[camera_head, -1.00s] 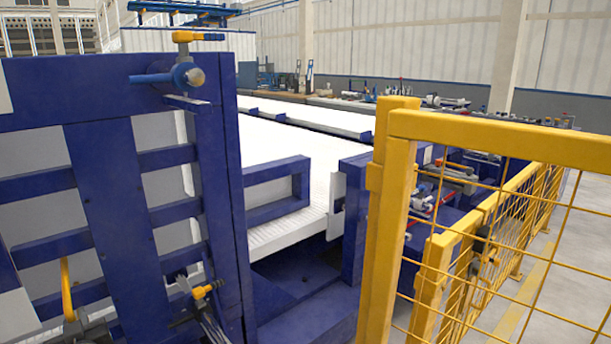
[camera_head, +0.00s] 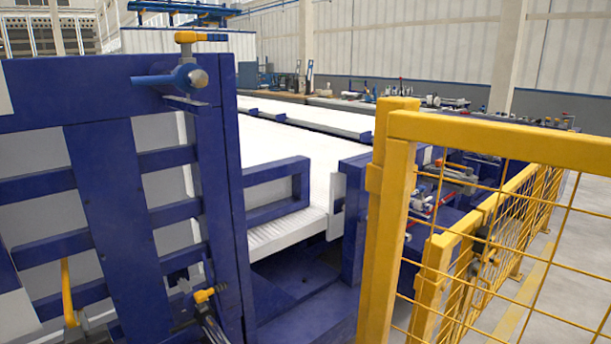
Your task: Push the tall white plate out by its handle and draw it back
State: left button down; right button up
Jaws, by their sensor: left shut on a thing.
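The tall white plate (camera_head: 165,184) stands upright behind the blue frame at the left, seen only through the gaps between the frame's bars. A yellow upright handle (camera_head: 67,287) shows in front of it at the lower left. My left gripper (camera_head: 75,328) is at the foot of this handle, at the bottom edge of the view, and is shut on it. The blue bars and the picture's edge hide part of the gripper and most of the plate. My right gripper does not show.
A yellow mesh fence (camera_head: 395,165) closes off the right front. Grey floor is clear beyond the fence.

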pick_arm(q)
jog(key=shift+s+d+f, duration=0.1)
jog(key=shift+s+d, duration=0.05)
jog(key=shift+s, duration=0.05)
dwell(0.5)
jog(key=c, duration=1.2)
grip_release()
jog(key=shift+o, duration=0.2)
jog(key=shift+v, duration=2.25)
jog(key=v, duration=0.3)
jog(key=shift+s+d, duration=0.15)
